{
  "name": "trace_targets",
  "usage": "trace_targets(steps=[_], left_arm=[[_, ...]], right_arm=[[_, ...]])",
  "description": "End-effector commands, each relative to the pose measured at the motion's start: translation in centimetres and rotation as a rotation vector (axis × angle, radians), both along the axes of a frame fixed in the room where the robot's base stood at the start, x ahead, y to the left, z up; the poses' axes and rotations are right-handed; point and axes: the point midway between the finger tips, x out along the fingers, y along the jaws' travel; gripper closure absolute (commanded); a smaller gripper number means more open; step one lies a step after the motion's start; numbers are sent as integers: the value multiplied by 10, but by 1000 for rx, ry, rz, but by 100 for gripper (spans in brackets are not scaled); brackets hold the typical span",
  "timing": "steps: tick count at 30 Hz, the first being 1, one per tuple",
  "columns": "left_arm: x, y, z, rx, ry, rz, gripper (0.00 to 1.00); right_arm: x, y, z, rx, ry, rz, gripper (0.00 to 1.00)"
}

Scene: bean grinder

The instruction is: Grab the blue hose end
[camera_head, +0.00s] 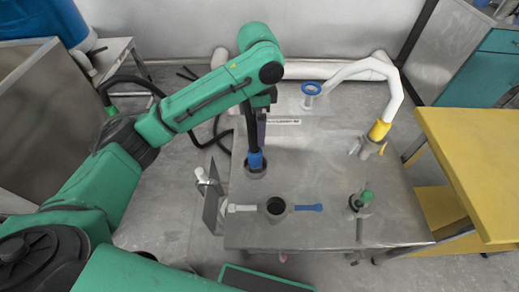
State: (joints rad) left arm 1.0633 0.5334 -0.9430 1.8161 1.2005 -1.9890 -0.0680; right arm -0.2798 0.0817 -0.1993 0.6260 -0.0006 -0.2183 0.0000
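The blue hose end (256,160) stands upright in a dark round fitting on the left part of the grey metal table (330,185). My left arm comes in from the left and bends down over it. My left gripper (256,138) points downward, with its dark fingers right above or at the top of the blue end. The view does not show whether the fingers are closed around it, and the arm hides part of this spot. My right gripper is not in view.
A blue ring-topped fitting (311,89) stands at the back. A white hose (395,90) with a yellow end (379,130) reaches the table's right side. A two-handled round part (275,207) and a green-knobbed valve (365,197) are near the front. A yellow bench (470,165) stands right.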

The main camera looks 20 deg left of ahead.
Motion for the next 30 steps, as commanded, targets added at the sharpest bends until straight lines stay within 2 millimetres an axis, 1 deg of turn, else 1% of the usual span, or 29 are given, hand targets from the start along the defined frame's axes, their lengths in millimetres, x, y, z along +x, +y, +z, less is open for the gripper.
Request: trace_targets(steps=[1,3,6,8,11,13,18,21,26,27,28,29,30], left_arm=[[-1,2,-16,2,7,2,11],[-1,2,-35,2,7,5,11],[-1,2,-61,2,5,6,11],[-1,2,-72,1,5,6,11],[-1,3,-84,1,3,6,11],[-1,4,-94,1,4,8,11],[-1,7,-127,1,3,6,11],[-1,7,-135,0,1,6,11],[-1,7,-135,-1,0,6,11],[-1,7,-135,-1,0,6,19],[-1,7,-135,-1,0,6,30],[-1,7,-135,-1,0,6,42],[-1,7,-135,-1,0,6,57]], right_arm=[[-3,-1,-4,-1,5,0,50],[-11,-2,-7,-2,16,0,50],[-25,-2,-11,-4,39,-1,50],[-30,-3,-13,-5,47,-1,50],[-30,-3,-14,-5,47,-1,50],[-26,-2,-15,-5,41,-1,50],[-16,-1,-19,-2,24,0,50],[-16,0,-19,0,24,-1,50],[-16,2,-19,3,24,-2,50],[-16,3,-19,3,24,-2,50],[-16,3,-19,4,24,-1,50],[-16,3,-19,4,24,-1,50],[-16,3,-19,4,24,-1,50]])
